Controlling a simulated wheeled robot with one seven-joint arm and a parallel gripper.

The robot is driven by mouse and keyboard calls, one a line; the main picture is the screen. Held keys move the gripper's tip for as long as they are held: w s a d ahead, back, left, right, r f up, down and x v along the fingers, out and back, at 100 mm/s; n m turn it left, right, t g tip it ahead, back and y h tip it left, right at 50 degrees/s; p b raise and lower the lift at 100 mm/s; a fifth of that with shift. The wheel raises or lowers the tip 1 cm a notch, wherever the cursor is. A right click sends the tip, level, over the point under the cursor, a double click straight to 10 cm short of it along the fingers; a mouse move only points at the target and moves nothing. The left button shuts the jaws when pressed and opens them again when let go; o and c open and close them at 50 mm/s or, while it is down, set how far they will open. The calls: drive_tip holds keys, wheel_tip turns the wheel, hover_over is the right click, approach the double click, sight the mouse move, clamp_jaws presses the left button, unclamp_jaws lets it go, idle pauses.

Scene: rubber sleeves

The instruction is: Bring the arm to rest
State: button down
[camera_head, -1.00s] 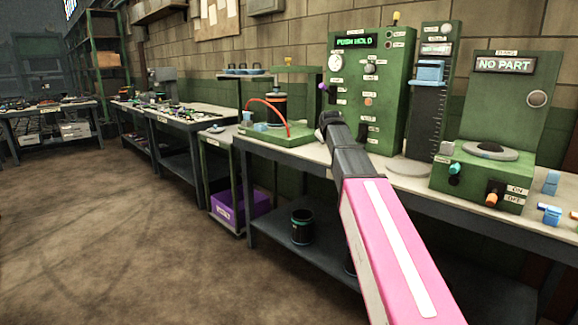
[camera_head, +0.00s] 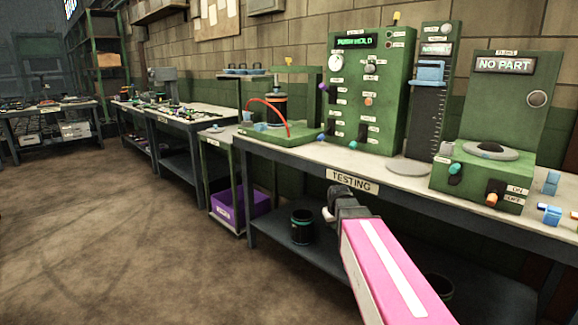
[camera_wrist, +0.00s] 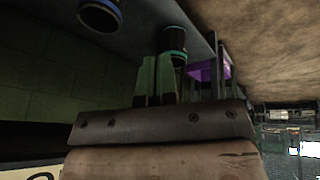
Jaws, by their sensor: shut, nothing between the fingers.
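My arm, with a pink link (camera_head: 392,278), reaches up from the bottom of the head view. My gripper (camera_head: 330,213) is at its dark end, in front of the testing bench's (camera_head: 420,196) front edge and below the bench top. It holds nothing. In the wrist view the gripper fingers (camera_wrist: 155,78) show as green-grey bars close together, pointing toward the bench's lower shelf. The fingertips are small and partly hidden in the head view.
A green panel (camera_head: 345,110), a gauge column (camera_head: 428,110) and a "NO PART" station (camera_head: 480,175) stand on the bench. A black can (camera_head: 302,227) stands on the lower shelf, left of my gripper. A purple bin (camera_head: 240,206) is further left. The floor at left is clear.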

drive_tip(key=s+f+m+g, duration=0.1)
drive_tip(key=s+f+g, duration=0.1)
drive_tip(key=s+f, duration=0.4)
drive_tip(key=s+f+m+g, duration=0.2)
drive_tip(key=s+f, duration=0.5)
drive_tip(key=s, duration=0.6)
drive_tip(key=shift+d+g, duration=0.3)
drive_tip(key=shift+d, duration=0.15)
